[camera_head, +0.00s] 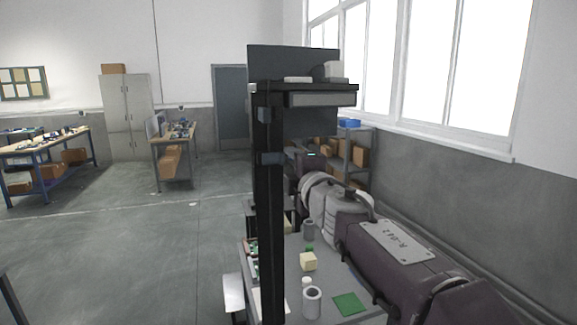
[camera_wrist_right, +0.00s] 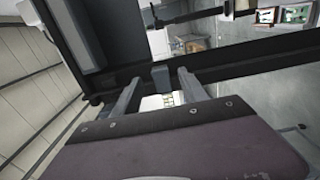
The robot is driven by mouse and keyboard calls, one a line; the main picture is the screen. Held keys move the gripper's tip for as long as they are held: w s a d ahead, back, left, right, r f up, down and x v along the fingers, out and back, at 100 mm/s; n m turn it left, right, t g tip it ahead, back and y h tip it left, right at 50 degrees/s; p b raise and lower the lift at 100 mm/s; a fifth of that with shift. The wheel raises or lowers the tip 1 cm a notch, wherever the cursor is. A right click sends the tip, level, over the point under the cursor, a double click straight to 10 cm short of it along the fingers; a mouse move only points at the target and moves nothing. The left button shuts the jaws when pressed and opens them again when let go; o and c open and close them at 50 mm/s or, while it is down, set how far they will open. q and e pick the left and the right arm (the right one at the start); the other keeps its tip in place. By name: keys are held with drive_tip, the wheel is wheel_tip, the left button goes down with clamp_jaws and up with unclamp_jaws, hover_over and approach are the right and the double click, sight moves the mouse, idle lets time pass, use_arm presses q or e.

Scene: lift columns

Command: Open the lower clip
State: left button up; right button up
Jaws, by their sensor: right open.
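A black upright post (camera_head: 268,220) stands in the middle of the head view. It carries a blue-grey upper clip (camera_head: 265,115) and a lower clip (camera_head: 271,158). My right arm reaches in from the lower right, and its gripper (camera_head: 300,159) is just right of the post at the lower clip's height. The fingertips are hard to make out there. In the right wrist view the gripper (camera_wrist_right: 158,88) is open, with one finger on each side of a grey clip (camera_wrist_right: 160,75) on the dark post. It holds nothing. Contact cannot be told. My left gripper is out of view.
The post bears a shelf (camera_head: 305,87) and a dark panel (camera_head: 292,62) on top. A tabletop (camera_head: 330,272) beside the post holds a yellow block (camera_head: 308,262), grey cylinders (camera_head: 312,300) and a green square (camera_head: 349,304). Open floor lies to the left.

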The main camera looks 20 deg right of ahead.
sight(282, 159)
drive_tip(key=w, duration=0.2)
drive_tip(key=w+a, duration=0.1)
drive_tip(key=shift+w, duration=0.4)
drive_tip(key=shift+w+d, duration=0.25)
drive_tip(key=shift+d, duration=0.1)
drive_tip(key=shift+s+a, duration=0.1)
drive_tip(key=shift+s, duration=0.05)
drive_tip(key=shift+c, duration=1.2)
clamp_jaws()
